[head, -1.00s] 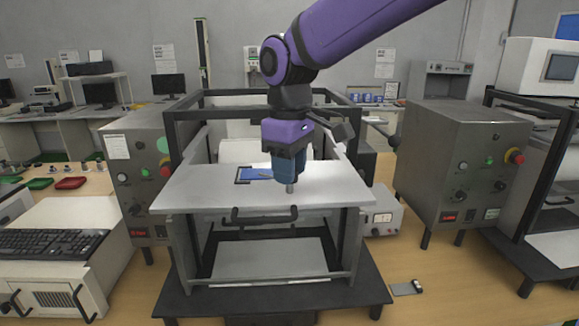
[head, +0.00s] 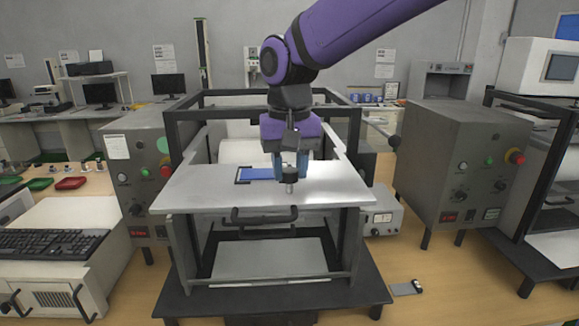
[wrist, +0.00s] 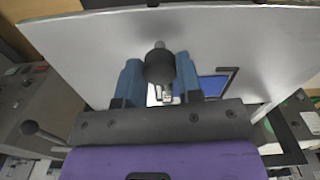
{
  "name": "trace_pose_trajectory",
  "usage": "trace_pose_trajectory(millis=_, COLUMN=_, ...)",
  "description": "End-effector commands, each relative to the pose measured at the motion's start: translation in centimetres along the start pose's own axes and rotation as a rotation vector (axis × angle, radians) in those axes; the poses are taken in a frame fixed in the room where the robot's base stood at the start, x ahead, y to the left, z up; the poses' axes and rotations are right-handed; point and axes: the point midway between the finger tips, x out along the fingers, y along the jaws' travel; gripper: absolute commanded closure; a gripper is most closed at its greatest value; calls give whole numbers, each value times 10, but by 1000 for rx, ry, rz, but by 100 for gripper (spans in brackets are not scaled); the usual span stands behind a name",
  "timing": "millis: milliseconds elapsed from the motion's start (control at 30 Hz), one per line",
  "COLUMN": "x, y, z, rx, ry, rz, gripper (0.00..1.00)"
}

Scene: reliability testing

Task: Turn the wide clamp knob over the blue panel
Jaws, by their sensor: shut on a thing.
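The clamp knob (head: 290,171) is a wide black cylinder with a short metal stem below it, above the white plate (head: 210,184). The blue panel (head: 258,174) lies in a black frame on the plate, just left of the knob. My gripper (head: 289,174) points down with its two blue fingers on either side of the knob, shut on it. In the wrist view the knob (wrist: 159,67) sits between the fingertips (wrist: 159,75), and the blue panel (wrist: 214,86) is partly hidden behind the right finger.
A black handle (head: 264,215) is on the plate's front edge. A black frame (head: 357,135) surrounds the plate at the back and sides. Grey control boxes stand left (head: 143,180) and right (head: 460,165). The plate's left and right ends are clear.

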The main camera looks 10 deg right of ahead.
Motion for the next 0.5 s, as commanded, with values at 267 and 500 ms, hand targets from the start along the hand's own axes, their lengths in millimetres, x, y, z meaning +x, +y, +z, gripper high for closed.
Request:
trace_pose_trajectory(millis=267, x=-1, y=0, z=0, rx=110, ry=2, rz=-1, gripper=91)
trace_pose_trajectory(millis=500, x=-1, y=0, z=0, rx=140, ry=2, rz=-1, gripper=90)
